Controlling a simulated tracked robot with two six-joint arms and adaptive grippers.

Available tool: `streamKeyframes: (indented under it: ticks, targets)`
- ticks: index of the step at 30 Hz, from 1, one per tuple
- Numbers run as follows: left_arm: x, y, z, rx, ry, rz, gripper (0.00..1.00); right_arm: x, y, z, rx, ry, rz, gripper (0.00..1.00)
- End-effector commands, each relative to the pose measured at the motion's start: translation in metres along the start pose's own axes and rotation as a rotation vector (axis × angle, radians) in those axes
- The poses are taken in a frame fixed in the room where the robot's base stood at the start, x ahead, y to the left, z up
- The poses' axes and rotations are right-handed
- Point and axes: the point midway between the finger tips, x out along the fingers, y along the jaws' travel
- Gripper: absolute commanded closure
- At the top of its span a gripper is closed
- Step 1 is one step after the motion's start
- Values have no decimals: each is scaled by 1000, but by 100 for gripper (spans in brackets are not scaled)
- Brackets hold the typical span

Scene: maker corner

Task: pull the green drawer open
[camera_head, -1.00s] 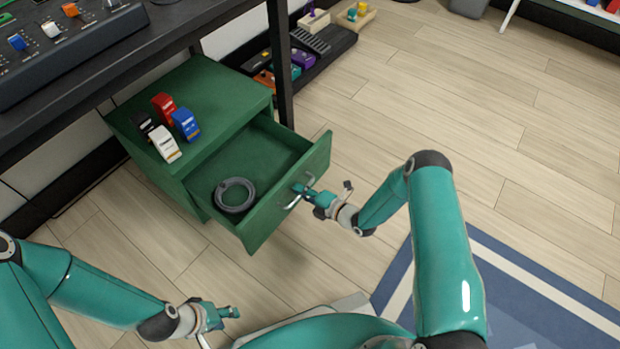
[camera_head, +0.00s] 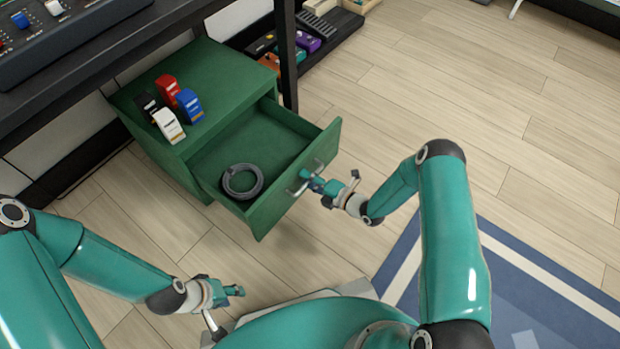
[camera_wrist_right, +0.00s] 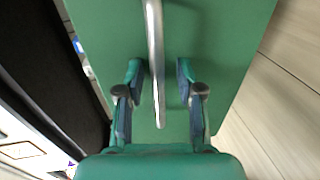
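The green drawer (camera_head: 292,190) is pulled out of the green cabinet (camera_head: 221,62), with its inside showing. A grey metal bar handle (camera_head: 305,177) is on its front; in the right wrist view the handle (camera_wrist_right: 155,65) runs lengthwise between my fingers. My right gripper (camera_head: 312,182) is at the handle. In the right wrist view my right gripper's fingers (camera_wrist_right: 160,88) stand apart, one on each side of the bar, with gaps showing. My left gripper (camera_head: 236,291) is low, left of the drawer and away from it; its finger gap is unclear.
A coiled grey cable (camera_head: 242,182) lies in the drawer. Several small boxes, including a red one (camera_head: 168,92) and a blue one (camera_head: 190,105), stand on the cabinet. A dark desk (camera_head: 110,75) overhangs at left. Wooden floor (camera_head: 430,90) is clear at right.

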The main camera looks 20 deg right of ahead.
Motion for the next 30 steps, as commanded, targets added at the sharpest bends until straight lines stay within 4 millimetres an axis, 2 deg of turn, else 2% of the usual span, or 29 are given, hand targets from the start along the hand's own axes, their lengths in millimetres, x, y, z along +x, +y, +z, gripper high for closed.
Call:
streamKeyframes:
  ticks: [4,8,18,22,26,30]
  targets:
    - [0,0,0,0,0,0,60,-4,0,2,0,-4,0,63]
    - [-1,0,0,0,0,0,60,-16,0,2,1,-4,0,63]
    - [0,0,0,0,0,0,60,-81,-1,3,3,-5,-2,63]
    - [0,0,0,0,0,0,60,-102,-1,2,1,-3,-1,63]
    - [0,0,0,0,0,0,60,-114,-1,1,2,0,-1,63]
    - [0,0,0,0,0,0,60,-118,-1,1,0,1,0,63]
